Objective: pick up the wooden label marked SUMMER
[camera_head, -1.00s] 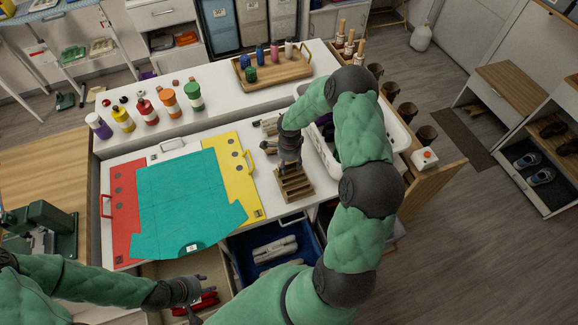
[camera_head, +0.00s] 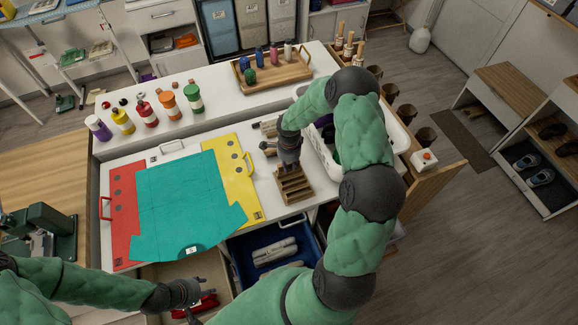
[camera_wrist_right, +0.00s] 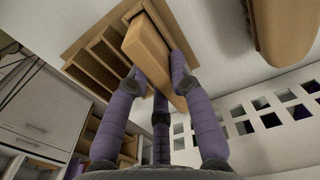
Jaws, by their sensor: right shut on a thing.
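My right gripper (camera_head: 289,168) is over the slotted wooden rack (camera_head: 294,187) on the white worktop. In the right wrist view my right gripper (camera_wrist_right: 157,68) is shut on a wooden label (camera_wrist_right: 150,45), with a finger on each side. The label is at the rack (camera_wrist_right: 92,62); I cannot tell whether it is still in a slot. No lettering shows on it, so I cannot read whether it says SUMMER. My left gripper (camera_head: 206,291) is low at the front left, away from the rack; its fingers look apart and empty.
Left of the rack lies a teal sheet (camera_head: 185,205) over red and yellow boards. A white basket (camera_head: 325,160) stands close right of my right gripper. Bottles and a wooden tray (camera_head: 285,72) stand behind. A blue bin (camera_head: 247,262) is below the front edge.

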